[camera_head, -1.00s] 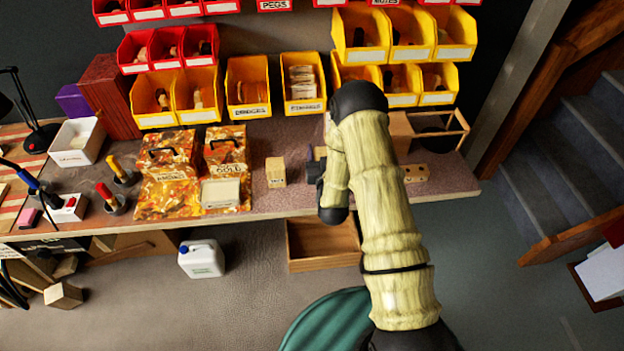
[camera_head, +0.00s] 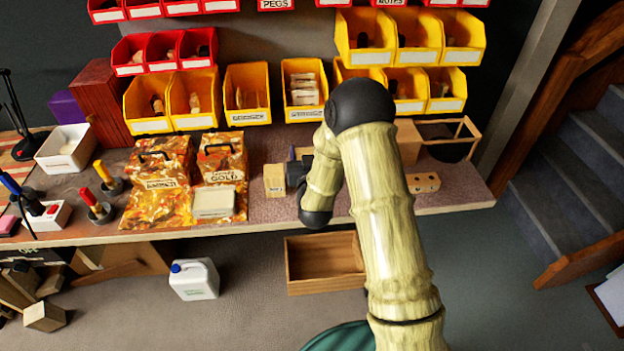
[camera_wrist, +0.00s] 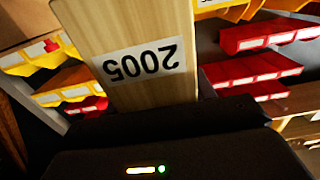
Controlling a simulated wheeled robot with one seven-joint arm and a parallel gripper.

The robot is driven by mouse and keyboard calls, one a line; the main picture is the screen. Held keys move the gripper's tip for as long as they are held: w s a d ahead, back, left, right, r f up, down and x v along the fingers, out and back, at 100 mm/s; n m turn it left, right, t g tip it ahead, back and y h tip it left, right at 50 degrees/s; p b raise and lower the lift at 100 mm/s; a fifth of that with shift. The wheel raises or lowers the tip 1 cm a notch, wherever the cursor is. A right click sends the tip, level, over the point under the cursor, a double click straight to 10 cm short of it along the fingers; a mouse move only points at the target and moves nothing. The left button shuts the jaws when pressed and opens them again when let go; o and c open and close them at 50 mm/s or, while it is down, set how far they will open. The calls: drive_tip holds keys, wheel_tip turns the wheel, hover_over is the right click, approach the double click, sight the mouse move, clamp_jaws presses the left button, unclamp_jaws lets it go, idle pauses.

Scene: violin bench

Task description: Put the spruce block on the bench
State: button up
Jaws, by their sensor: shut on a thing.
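A pale wood block (camera_head: 274,181), which I take for the spruce block, stands upright on the bench (camera_head: 262,212) just right of the camouflage boxes. In the wrist view the block (camera_wrist: 133,25) fills the upper middle, close up, with a white label reading 2005 upside down. My gripper (camera_head: 290,178) is at the block's right side, touching it and shut on it. The fingertips are mostly hidden by my wrist in the head view. I cannot tell any gap between block and bench.
Two camouflage boxes (camera_head: 160,180) stand left of the block, with a pale box (camera_head: 213,203) in front. Yellow bins (camera_head: 247,92) line the back. An open wooden crate (camera_head: 318,280) and a white jug (camera_head: 194,279) are on the floor below the bench's front edge.

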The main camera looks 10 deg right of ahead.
drive_tip(key=shift+f, duration=2.8)
drive_tip(key=shift+f, duration=0.1)
drive_tip(key=shift+f, duration=1.95)
drive_tip(key=shift+f, duration=0.1)
drive_tip(key=shift+f, duration=0.15)
drive_tip(key=o, duration=1.1)
drive_tip(key=shift+c, duration=0.2)
